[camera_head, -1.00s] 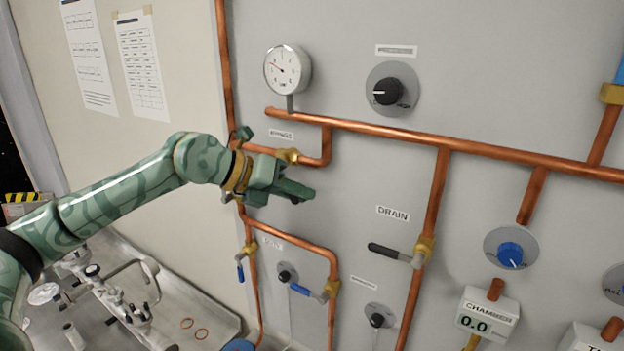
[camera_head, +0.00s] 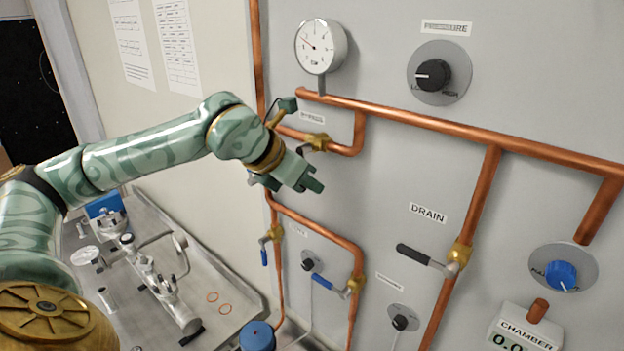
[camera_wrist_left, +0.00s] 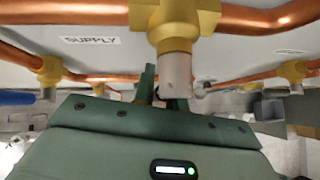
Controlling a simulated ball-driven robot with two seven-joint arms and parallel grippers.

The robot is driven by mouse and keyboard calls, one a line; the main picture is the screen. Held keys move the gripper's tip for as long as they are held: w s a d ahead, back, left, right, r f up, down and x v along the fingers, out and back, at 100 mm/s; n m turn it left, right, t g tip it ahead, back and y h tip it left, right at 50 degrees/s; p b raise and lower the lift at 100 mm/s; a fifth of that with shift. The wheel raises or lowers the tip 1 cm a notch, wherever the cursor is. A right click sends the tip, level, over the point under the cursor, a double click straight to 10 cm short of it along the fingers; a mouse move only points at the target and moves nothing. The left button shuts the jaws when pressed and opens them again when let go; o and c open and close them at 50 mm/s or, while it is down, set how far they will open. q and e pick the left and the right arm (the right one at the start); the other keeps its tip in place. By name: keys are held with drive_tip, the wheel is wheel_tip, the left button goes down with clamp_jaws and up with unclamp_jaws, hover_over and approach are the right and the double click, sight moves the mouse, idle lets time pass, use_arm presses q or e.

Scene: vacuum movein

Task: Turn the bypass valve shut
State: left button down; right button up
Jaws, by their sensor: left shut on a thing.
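The bypass valve (camera_head: 317,142) has a brass body on a short copper branch, under the BYPASS label (camera_head: 312,118). A short grey lever stem (camera_head: 305,149) shows beside it, and the rest of the lever is hidden by my gripper. My left gripper (camera_head: 312,183) is just below the valve, its fingers pointing down and right. In the left wrist view the brass body (camera_wrist_left: 176,25) is at the top centre, and its grey stem (camera_wrist_left: 177,75) runs down into my gripper (camera_wrist_left: 163,88), which is shut on the lever. My right gripper is not in view.
Below are blue-handled valves (camera_head: 325,283) on copper pipes. A gauge (camera_head: 320,46) and a black knob (camera_head: 432,75) are above. A metal bench (camera_head: 225,265) with fittings stands at lower left.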

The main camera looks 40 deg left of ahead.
use_arm(q)
drive_tip(key=shift+f, duration=0.1)
idle(0.3)
drive_tip(key=c, duration=1.4)
unclamp_jaws()
drive_tip(key=shift+c, duration=0.2)
drive_tip(key=b+v, duration=0.4)
drive_tip(key=v, duration=1.2)
drive_tip(key=shift+r, duration=0.2)
